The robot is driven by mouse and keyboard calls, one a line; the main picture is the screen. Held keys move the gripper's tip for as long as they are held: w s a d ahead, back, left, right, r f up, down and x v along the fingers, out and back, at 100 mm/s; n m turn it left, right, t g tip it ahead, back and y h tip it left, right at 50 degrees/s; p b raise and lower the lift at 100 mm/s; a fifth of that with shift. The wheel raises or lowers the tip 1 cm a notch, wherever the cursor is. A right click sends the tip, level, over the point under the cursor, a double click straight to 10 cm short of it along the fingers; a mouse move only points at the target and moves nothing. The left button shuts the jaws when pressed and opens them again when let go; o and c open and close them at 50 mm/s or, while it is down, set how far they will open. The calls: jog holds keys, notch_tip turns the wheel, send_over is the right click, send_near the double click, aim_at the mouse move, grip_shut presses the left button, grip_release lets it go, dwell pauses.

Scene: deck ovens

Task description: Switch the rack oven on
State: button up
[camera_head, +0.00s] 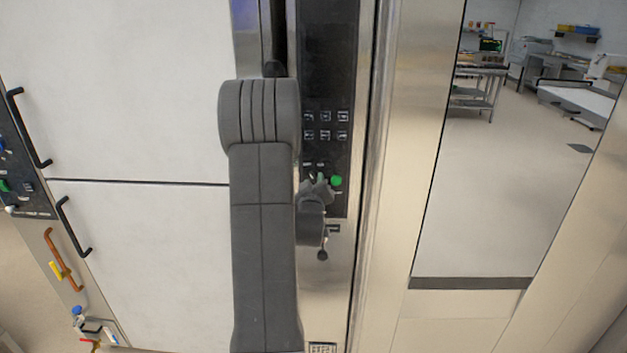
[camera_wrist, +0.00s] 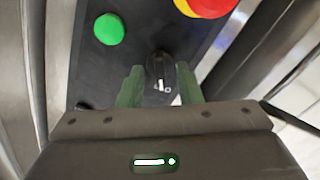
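The rack oven's black control panel (camera_head: 328,75) stands upright in the middle of the head view. A black rotary switch (camera_wrist: 160,68) with a white pointer mark shows in the wrist view, with a small white "0" printed near its lower edge. My gripper (camera_wrist: 160,78) has its two green fingers apart, one on each side of the switch, with narrow gaps beside it. Whether the fingers reach level with the switch is hard to tell. In the head view my gripper (camera_head: 319,185) is at the panel's lower part, partly hidden by my arm, and covers the switch.
A green button (camera_wrist: 109,29) is up and left of the switch; it also shows in the head view (camera_head: 336,181). A red and yellow emergency stop (camera_wrist: 207,7) is at upper right.

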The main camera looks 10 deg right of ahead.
jog(key=shift+w, duration=0.1)
grip_shut()
jog(key=shift+f+m+b, duration=0.15)
jog(key=shift+m+b, duration=0.15)
jog(key=shift+b, duration=0.6)
jog(key=m+b, duration=0.1)
jog(key=b, duration=0.3)
jog(key=shift+f+m, duration=0.2)
jog(key=shift+m, duration=0.1)
jog(key=m+b, duration=0.3)
jog(key=b, duration=0.3)
jog(key=m+b, duration=0.4)
jog(key=b, duration=0.1)
jog(key=shift+r+b, duration=0.15)
jog(key=shift+b, duration=0.25)
jog(key=m+b, duration=0.2)
jog(key=shift+r+m, duration=0.2)
jog(key=shift+m, duration=0.1)
jog(key=shift+r+b, duration=0.1)
jog(key=shift+b, duration=0.25)
